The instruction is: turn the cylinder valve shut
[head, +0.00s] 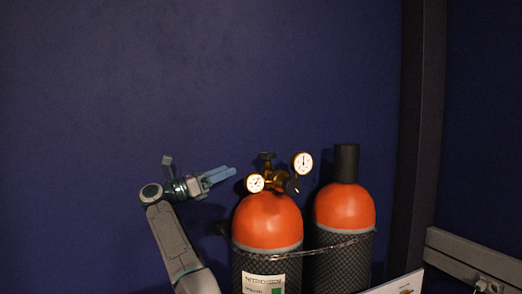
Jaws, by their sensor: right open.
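The nitrogen cylinder (267,222) has an orange top, a grey mesh sleeve and a "NITROGEN" label. A brass valve (272,178) with a regulator sits on it. A dark handwheel (266,156) tops the valve, and a black knob (292,186) sits at its right. Two round white gauges, a left one (255,183) and a higher right one (303,162), flank the valve. My right gripper (232,173) is open and empty. Its blue-grey fingers point right toward the valve, left of the handwheel and slightly lower in the picture, apart from it. My left gripper is out of view.
A second orange-topped cylinder (344,207) with a black cap (346,163) stands close at the right. A chain (318,247) runs across both cylinders. A dark post (418,140) and a grey rail (470,258) are farther right. The blue wall (180,70) behind is bare.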

